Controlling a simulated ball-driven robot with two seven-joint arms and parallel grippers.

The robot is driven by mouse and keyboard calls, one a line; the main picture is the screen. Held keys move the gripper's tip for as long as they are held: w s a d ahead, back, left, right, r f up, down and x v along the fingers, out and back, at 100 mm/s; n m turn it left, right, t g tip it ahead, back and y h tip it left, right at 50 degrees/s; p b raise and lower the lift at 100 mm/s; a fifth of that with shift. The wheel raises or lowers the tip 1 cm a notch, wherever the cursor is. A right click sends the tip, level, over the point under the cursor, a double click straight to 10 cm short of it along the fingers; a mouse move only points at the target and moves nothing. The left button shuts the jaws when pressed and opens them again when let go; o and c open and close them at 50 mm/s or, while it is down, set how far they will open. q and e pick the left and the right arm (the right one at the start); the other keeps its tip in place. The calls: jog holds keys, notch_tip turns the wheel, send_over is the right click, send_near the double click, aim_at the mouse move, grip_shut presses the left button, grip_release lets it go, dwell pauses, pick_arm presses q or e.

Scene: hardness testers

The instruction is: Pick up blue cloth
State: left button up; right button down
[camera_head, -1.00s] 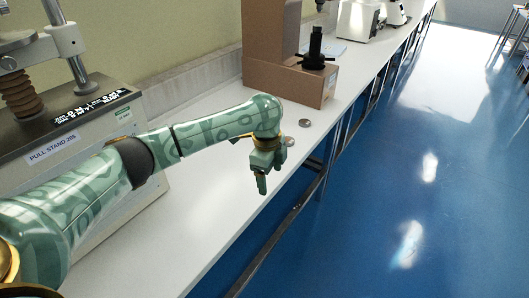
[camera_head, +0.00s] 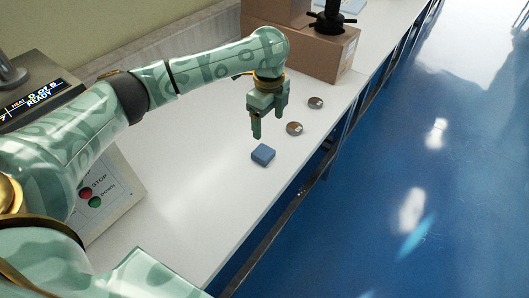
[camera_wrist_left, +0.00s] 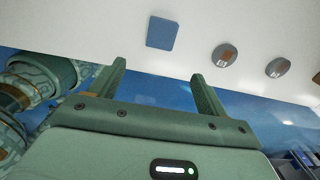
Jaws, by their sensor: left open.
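The blue cloth (camera_head: 262,155) is a small folded square lying on the white bench top, near its front edge. It also shows at the top of the left wrist view (camera_wrist_left: 162,33), beyond my fingertips and between their lines. My left gripper (camera_head: 268,122) is open and empty, pointing down above the bench, a little beyond the cloth and apart from it. Both fingers show in the left wrist view (camera_wrist_left: 157,72). My right gripper is not in view.
Two round metal discs (camera_head: 294,128) (camera_head: 316,102) lie on the white bench (camera_head: 185,215) to the right of the cloth. A grey machine with red and green buttons (camera_head: 112,190) stands at left. The blue floor drops away at right.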

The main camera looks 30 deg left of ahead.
pick_arm(q)
jog(key=b, duration=0.3)
send_over(266, 153)
jog(key=f, duration=0.7)
jog(key=shift+w+d, duration=0.1)
jog(key=shift+d, duration=0.15)
jog(key=shift+f, duration=0.35)
jog(key=f+b, duration=0.2)
jog(key=f, duration=0.1)
jog(key=f+b, duration=0.1)
jog(key=f, duration=0.1)
jog(key=shift+a+b, duration=0.25)
jog(key=shift+b, duration=0.1)
jog(key=shift+f, duration=0.25)
jog(key=shift+r, duration=0.25)
jog(key=c, duration=1.1)
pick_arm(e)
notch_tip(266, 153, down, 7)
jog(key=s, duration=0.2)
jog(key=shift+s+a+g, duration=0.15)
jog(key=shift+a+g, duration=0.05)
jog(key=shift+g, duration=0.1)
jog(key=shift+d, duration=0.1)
